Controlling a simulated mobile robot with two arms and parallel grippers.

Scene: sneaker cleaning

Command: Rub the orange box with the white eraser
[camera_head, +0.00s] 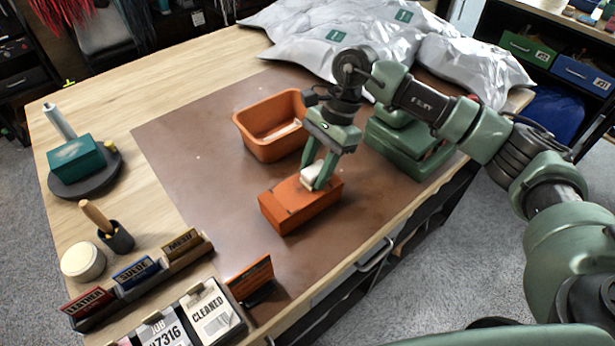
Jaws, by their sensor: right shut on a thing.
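The orange box (290,212) lies on the brown mat, near the middle of the table. My right gripper (317,178) reaches down over the box's right part and is shut on the white eraser (309,174). The eraser is at the box's top face and seems to touch it; the fingers hide part of it. My left gripper is not in view.
An orange tub (270,126) stands just behind the box. Green boxes (408,150) stand at the right edge, partly behind my arm. Silver bags (335,40) fill the back. Labelled holders (140,275) stand at the front left. The brown mat (190,160) has free room left of the box.

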